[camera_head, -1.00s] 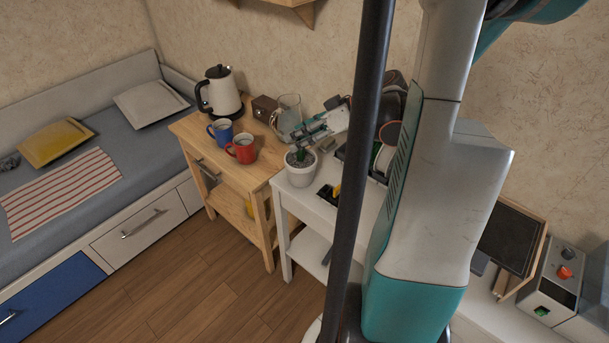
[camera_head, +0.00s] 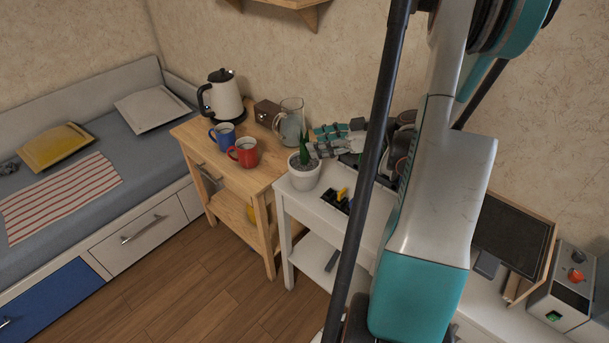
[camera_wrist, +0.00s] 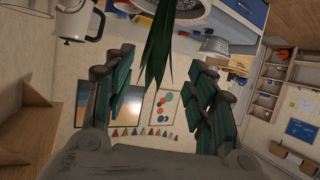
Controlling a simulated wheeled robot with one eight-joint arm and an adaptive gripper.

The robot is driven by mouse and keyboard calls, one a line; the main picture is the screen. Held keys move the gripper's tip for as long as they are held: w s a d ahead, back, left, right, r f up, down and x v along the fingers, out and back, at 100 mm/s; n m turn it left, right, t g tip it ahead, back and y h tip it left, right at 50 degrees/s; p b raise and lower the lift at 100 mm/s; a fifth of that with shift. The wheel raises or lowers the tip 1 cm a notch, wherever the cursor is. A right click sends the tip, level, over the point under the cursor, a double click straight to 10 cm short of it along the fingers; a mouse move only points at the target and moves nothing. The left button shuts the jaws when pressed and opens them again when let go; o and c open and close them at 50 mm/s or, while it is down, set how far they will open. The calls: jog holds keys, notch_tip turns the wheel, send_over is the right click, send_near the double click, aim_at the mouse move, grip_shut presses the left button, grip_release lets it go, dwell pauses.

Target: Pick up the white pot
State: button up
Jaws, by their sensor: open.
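The white pot (camera_head: 304,177) holds a green spiky plant (camera_head: 304,149) and stands upright on the near left corner of the white table (camera_head: 318,206). My gripper (camera_head: 318,142) is just right of and behind the plant, roughly level with its leaves, above the pot's rim. Its fingers are spread apart and empty. In the wrist view the open fingers of my gripper (camera_wrist: 163,65) show at left and right, with the leaves (camera_wrist: 161,42) reaching in between from the top.
A red mug (camera_head: 243,152), a blue mug (camera_head: 222,134), a kettle (camera_head: 224,97) and a glass jug (camera_head: 290,122) stand on the wooden cart at left. A black tray (camera_head: 336,197) with a yellow item lies right of the pot. Floor in front is clear.

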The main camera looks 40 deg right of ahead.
aim_at(304, 144)
jog(key=x, duration=0.1)
jog(key=b+x, duration=0.1)
jog(key=x, duration=0.1)
jog(key=b+x, duration=0.1)
jog(key=x, duration=0.1)
jog(key=shift+d+f, duration=0.35)
jog(key=shift+w+a, duration=0.2)
jog(key=shift+w, duration=0.2)
jog(key=shift+c, duration=0.6)
grip_shut()
